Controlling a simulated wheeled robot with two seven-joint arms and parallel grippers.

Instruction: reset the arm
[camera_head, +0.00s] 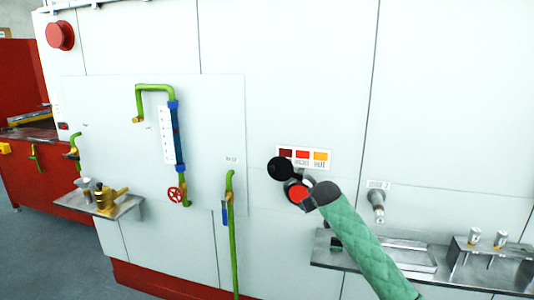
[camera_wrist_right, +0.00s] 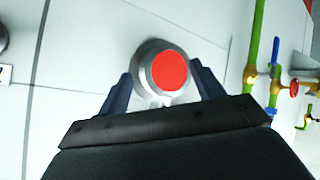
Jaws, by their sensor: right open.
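My right arm, in a green sleeve (camera_head: 360,243), comes in from the lower right of the head view. Its dark right gripper (camera_head: 308,196) is at the wall panel, by a red button (camera_head: 298,191). In the right wrist view the two gripper fingers (camera_wrist_right: 161,80) are apart, with the red round button (camera_wrist_right: 170,70) and its silver collar framed between them. I cannot tell whether the fingers touch the collar. Nothing is held. A black round part (camera_head: 281,168) shows just above and left of the button. My left gripper is out of view.
A label with dark, red and orange squares (camera_head: 303,157) is above the button. Green pipes (camera_head: 233,245) run to the left, with a red handwheel (camera_head: 176,194). A metal shelf (camera_head: 340,262) and a protruding nozzle (camera_head: 377,205) are to the right. A small shelf (camera_head: 125,208) holds brass fittings.

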